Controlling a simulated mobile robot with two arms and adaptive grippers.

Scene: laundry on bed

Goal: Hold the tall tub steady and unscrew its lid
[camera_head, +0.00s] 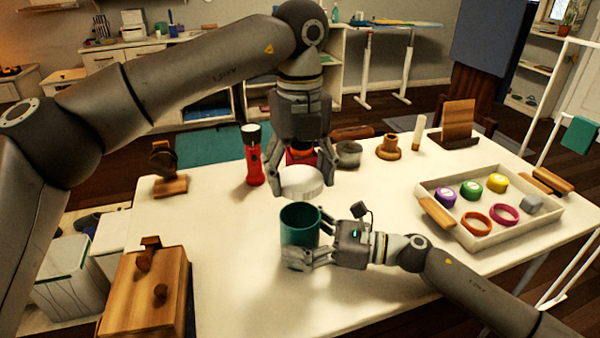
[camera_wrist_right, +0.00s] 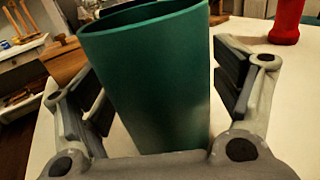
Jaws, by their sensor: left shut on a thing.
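The tall teal tub (camera_head: 299,224) stands upright near the table's front, its open rim facing up. It fills the middle of the right wrist view (camera_wrist_right: 150,80). The round white lid (camera_head: 301,182) is off the tub, a little above and behind its rim. My left gripper (camera_head: 302,172) points down from above and is shut on the lid. My right gripper (camera_head: 300,256) reaches in low from the right, with a finger on either side of the tub. In the right wrist view a narrow gap shows between the tub and the right finger, so the jaws look open around it.
A red flashlight (camera_head: 253,158) stands left of the lid. A wooden box (camera_head: 146,290) sits at front left. A white tray (camera_head: 515,230) with rings and coloured round pieces lies at right. Table (camera_head: 370,300) front is clear.

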